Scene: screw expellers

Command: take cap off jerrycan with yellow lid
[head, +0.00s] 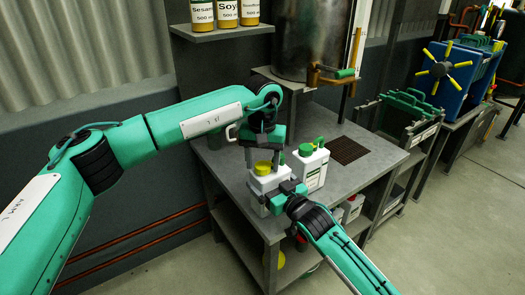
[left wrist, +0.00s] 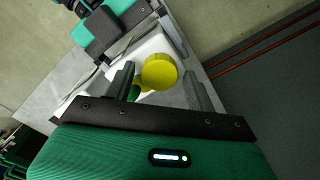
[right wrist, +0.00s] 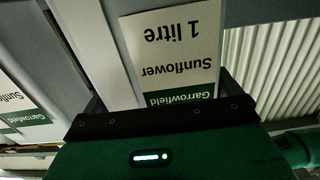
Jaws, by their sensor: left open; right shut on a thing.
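The white jerrycan with the yellow lid (head: 256,184) stands upright on the grey bench. Its yellow cap (head: 263,168) is on its top and shows in the left wrist view (left wrist: 160,72). My left gripper (head: 263,157) points down over the cap, open, with one finger on either side of it; I cannot tell whether they touch it. My right gripper (head: 276,200) is shut on the jerrycan's body from the front right. The right wrist view shows the body's Sunflower 1 litre label (right wrist: 178,55) between the fingers.
A second white jerrycan with a green lid (head: 311,170) stands close on the right. A dark grate (head: 347,150) lies in the bench (head: 236,178) top. A metal vessel with a brass tap (head: 318,75) stands behind. Bottles stand on a shelf (head: 220,33) above.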

